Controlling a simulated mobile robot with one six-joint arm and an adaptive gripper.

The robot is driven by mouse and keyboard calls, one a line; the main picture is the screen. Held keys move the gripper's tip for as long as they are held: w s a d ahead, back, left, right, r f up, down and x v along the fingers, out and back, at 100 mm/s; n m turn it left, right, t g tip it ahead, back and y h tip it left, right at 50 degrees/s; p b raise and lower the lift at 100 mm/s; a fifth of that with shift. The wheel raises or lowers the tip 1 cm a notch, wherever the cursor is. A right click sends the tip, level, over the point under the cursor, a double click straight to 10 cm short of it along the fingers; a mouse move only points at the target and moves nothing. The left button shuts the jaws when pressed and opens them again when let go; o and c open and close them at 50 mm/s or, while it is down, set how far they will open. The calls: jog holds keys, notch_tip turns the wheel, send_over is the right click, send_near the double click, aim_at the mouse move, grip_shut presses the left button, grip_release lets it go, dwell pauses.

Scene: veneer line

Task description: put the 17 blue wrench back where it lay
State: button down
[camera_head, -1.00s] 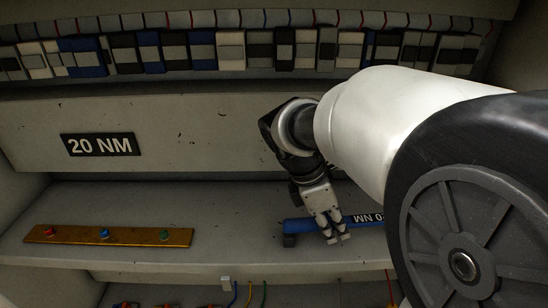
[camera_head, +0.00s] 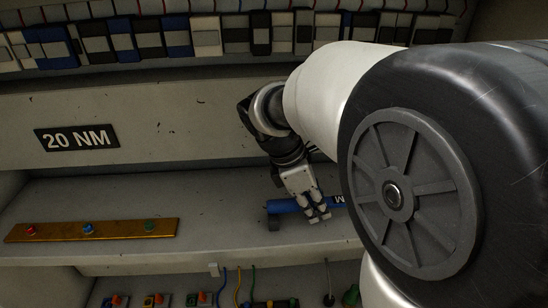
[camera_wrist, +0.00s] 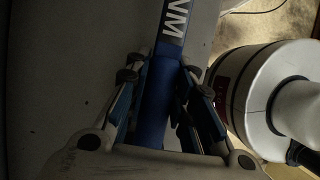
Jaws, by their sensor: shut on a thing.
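The blue wrench (camera_head: 283,206) is at the shelf, right of centre in the head view, with its dark head at the left end. White lettering ending in "NM" shows on its shaft; I see no 17. My gripper (camera_head: 318,214) is shut around the blue shaft. In the wrist view the shaft (camera_wrist: 155,105) runs between the two fingers of my gripper (camera_wrist: 158,82). I cannot tell whether the wrench rests on the shelf or hangs just above it. My arm hides its right end in the head view.
The shelf (camera_head: 215,200) has free room left of the wrench. A brass strip (camera_head: 110,231) with red, blue and green buttons lies at its left. A "20 NM" plate (camera_head: 76,137) is on the panel behind. Wires and coloured parts (camera_head: 155,300) are below the shelf edge.

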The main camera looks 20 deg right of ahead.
jog(key=shift+f, duration=0.3)
jog(key=c, duration=1.3)
grip_release()
jog(key=shift+r+p, duration=3.5)
jog(key=shift+r, duration=0.5)
